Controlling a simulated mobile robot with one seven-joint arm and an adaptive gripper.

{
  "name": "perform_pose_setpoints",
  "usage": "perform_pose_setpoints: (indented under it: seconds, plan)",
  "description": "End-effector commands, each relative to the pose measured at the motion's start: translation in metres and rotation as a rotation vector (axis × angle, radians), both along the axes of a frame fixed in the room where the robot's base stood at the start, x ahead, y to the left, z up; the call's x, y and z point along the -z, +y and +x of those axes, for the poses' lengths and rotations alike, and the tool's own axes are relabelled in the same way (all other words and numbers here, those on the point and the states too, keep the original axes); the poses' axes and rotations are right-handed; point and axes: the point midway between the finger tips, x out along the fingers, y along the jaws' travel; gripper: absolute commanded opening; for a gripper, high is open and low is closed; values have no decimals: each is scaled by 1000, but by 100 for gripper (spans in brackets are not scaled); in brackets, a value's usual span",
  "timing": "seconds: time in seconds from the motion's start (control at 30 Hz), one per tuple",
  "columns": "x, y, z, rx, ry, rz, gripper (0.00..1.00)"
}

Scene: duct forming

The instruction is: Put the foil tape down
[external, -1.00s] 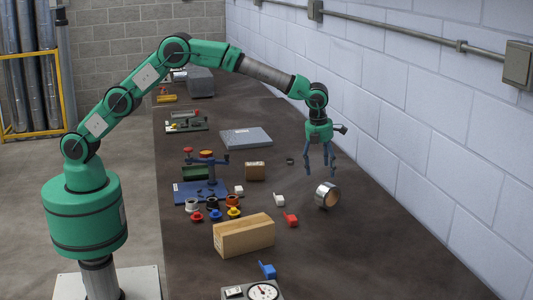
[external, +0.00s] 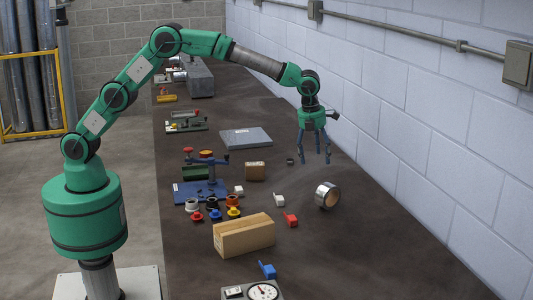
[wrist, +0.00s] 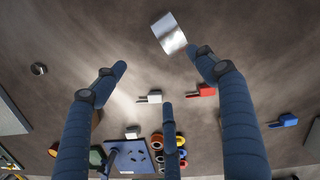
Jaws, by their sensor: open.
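The foil tape (external: 327,195) is a silver roll with a brown core. It rests on the dark bench near the wall side, apart from my gripper. My gripper (external: 314,160) is open and empty, raised above the bench, up and to the left of the roll in the external view. In the wrist view the foil tape (wrist: 168,34) shows at the top, near the tip of the right-hand finger, and my open gripper (wrist: 150,85) has nothing between its fingers.
A red clip (external: 291,220) and a white clip (external: 279,200) lie left of the tape. A wooden block (external: 244,235), a blue fixture (external: 200,192) and several coloured rings stand further left. The wall (external: 430,140) bounds the right side. Bench around the tape is clear.

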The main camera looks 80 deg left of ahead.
Motion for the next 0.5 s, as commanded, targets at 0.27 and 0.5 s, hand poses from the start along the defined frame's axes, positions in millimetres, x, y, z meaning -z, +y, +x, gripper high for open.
perform_pose_setpoints:
  seconds: [0.27,0.5]
  plan:
    - [-73,41,-45,-271,-45,-63,72]
    - [-127,76,-93,-519,-82,-126,72]
